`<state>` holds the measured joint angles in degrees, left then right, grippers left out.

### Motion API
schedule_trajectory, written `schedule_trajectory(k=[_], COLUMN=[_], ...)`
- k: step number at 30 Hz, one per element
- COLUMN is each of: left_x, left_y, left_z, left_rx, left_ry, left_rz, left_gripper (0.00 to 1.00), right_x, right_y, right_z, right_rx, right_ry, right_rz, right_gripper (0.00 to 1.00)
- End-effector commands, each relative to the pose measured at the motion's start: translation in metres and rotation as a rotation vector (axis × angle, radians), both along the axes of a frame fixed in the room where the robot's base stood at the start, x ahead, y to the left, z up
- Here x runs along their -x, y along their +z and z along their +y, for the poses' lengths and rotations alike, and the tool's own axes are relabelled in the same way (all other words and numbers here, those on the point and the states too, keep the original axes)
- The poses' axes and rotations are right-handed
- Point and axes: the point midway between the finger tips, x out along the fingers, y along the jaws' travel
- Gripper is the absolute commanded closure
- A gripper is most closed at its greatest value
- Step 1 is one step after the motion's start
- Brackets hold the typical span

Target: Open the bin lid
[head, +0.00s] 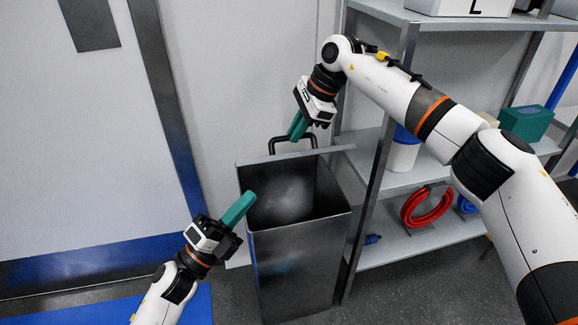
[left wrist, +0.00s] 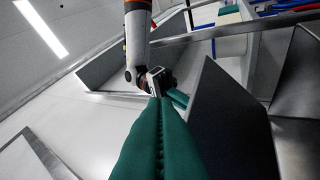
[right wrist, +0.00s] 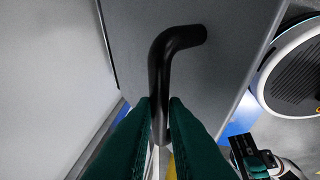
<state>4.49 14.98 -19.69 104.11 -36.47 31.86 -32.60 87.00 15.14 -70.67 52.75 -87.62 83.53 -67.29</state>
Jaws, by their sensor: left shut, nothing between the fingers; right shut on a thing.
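The dark metal bin (head: 295,265) stands on the floor with its top open, and its inside shows in the head view. Its lid (head: 325,152) stands raised at the back rim, seen nearly edge-on; its grey face fills much of the right wrist view (right wrist: 225,65). The black lid handle (head: 276,143) sticks out behind the lid. My right gripper (head: 293,136) is shut on this handle (right wrist: 161,65), its green fingers on both sides of the bar. My left gripper (head: 249,197) is shut and empty at the bin's left front rim; whether it touches is unclear.
A metal shelf unit (head: 400,180) stands close at the bin's right, with a white bucket (head: 402,153), red coiled hose (head: 428,207) and green box (head: 527,122). A pale wall (head: 240,60) is close behind the bin. Floor to the bin's front right is clear.

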Motion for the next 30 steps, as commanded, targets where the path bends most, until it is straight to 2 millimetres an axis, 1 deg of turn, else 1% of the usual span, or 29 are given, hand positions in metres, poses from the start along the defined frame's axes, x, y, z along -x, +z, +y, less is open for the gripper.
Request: schedule_trajectory(k=[1, 3, 6, 9, 12, 14, 17, 20, 27, 29, 30], left_x=[-0.013, -0.026, -0.041, -0.05, -0.055, -0.057, -0.061, -0.067, -0.085, -0.088, -0.093], left_y=[-0.01, -0.024, -0.041, -0.053, -0.059, -0.06, -0.057, -0.054, -0.043, -0.041, -0.036], left_z=[-0.004, -0.008, -0.008, -0.007, -0.007, -0.01, -0.021, -0.039, -0.087, -0.098, -0.099], left_rx=[-0.126, -0.284, -0.459, -0.568, -0.621, -0.631, -0.633, -0.63, -0.628, -0.629, -0.63], left_ry=[0.007, 0.006, -0.001, -0.014, -0.021, -0.023, -0.024, -0.024, -0.023, -0.024, -0.021], left_rz=[-0.095, -0.215, -0.346, -0.428, -0.468, -0.477, -0.479, -0.479, -0.477, -0.476, -0.478], left_gripper=[1.0, 1.0, 1.0, 1.0, 1.0, 1.0, 1.0, 1.0, 1.0, 1.0, 1.0], right_x=[-0.001, -0.002, -0.002, -0.001, -0.001, -0.001, -0.001, -0.001, -0.001, -0.001, -0.002], right_y=[-0.01, -0.01, -0.01, -0.01, -0.01, -0.01, -0.01, -0.01, -0.01, -0.01, -0.01], right_z=[-0.001, -0.001, -0.001, -0.001, -0.001, -0.001, -0.001, -0.001, -0.001, -0.001, -0.001], right_rx=[0.008, 0.008, 0.008, 0.008, 0.008, 0.008, 0.008, 0.008, 0.008, 0.008, 0.008], right_ry=[-0.008, -0.008, -0.008, -0.008, -0.008, -0.008, -0.008, -0.008, -0.008, -0.008, -0.008], right_rz=[0.002, 0.002, 0.002, 0.002, 0.002, 0.002, 0.002, 0.002, 0.002, 0.002, 0.002], right_gripper=[1.0, 1.0, 1.0, 1.0, 1.0, 1.0, 1.0, 1.0, 1.0, 1.0, 1.0])
